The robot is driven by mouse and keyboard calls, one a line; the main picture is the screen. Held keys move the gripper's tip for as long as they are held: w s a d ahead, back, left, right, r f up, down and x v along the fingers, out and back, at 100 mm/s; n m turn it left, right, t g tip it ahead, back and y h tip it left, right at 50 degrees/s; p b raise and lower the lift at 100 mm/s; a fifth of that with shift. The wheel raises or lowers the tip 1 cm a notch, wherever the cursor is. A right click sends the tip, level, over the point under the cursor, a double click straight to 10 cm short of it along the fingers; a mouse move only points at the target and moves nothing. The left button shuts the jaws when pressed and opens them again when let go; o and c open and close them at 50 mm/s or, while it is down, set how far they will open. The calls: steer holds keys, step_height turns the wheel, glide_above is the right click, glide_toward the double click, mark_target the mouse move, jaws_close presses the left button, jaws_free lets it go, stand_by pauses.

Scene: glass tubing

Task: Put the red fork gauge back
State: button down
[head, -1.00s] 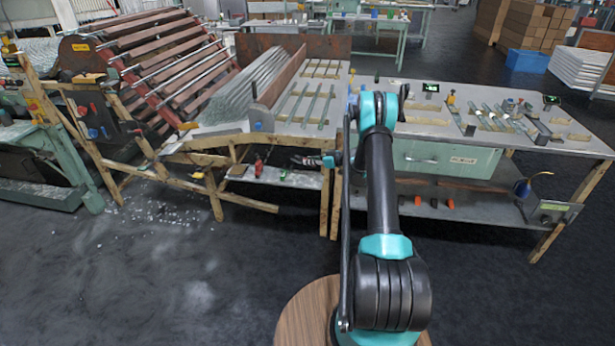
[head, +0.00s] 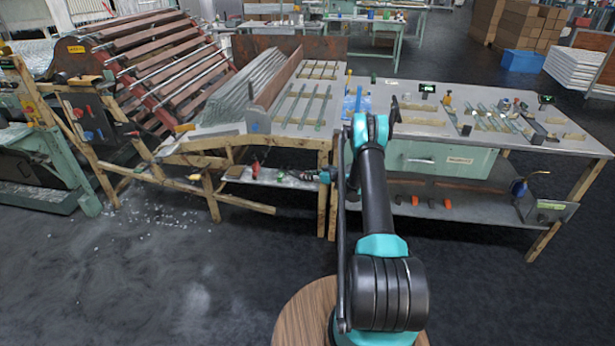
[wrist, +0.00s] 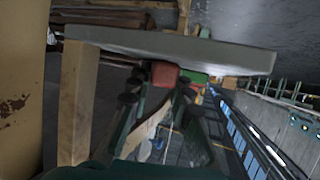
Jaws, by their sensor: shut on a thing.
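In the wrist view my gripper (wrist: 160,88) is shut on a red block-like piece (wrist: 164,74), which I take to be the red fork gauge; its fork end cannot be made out. A green piece (wrist: 193,76) shows right beside it; I cannot tell whether they touch. Both show close to the edge of a grey slab (wrist: 180,48). In the head view my gripper (head: 296,173) reaches left at the low shelf (head: 235,176) under the left bench. A small red upright thing (head: 255,168) stands on that shelf, left of my gripper.
A wooden bench leg (head: 333,190) stands close to my forearm, and another leg (wrist: 78,100) shows close in the wrist view. The right bench (head: 440,125) has a teal drawer (head: 445,158) and a lower shelf with orange pieces.

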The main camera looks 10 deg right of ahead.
steer(key=c, duration=1.4)
jaws_free()
steer(key=shift+d+r, duration=0.1)
steer(key=v, duration=1.1)
steer(key=s+a+r+m+g+h, duration=0.2)
steer(key=s+a+r+m, duration=0.15)
steer(key=s+r, duration=0.65)
steer(key=s+a+r+m+g+h, duration=0.25)
steer(key=s+a+r, duration=0.25)
steer(key=s+r, duration=0.5)
steer(key=s+d+r+m+h, duration=0.1)
steer(key=s+m+h, duration=0.3)
steer(key=s, duration=2.5)
steer(key=shift+s+d+h, duration=0.3)
steer(key=shift+d+h, duration=0.1)
steer(key=shift+h, duration=0.55)
